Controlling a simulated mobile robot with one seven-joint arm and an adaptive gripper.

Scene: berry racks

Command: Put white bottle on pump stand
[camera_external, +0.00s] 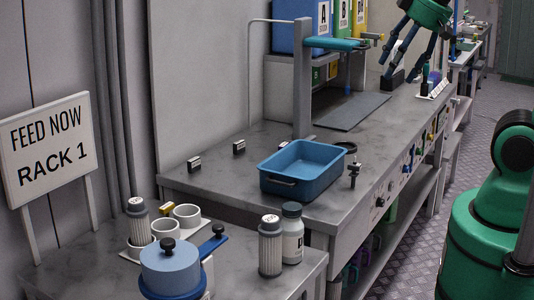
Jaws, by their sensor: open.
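A white bottle (291,238) with a dark grey cap and a pale label stands upright at the right of the near bench. A ribbed grey canister (270,248) stands close beside it, on its left. A grey upright post (303,85) with a teal arm (335,45) rises from the farther bench; I cannot tell whether it is the pump stand. My gripper (402,70) is at the top right, above the far end of that bench. Its dark fingers are spread and empty, well away from the bottle. Part of my arm is out of frame.
A blue bin (304,171) sits empty on the farther bench. A blue round pot (170,268) and a white tray with cups (187,217) crowd the near bench. A dark flat mat (352,110) lies by the post. The farther bench's left part is mostly clear.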

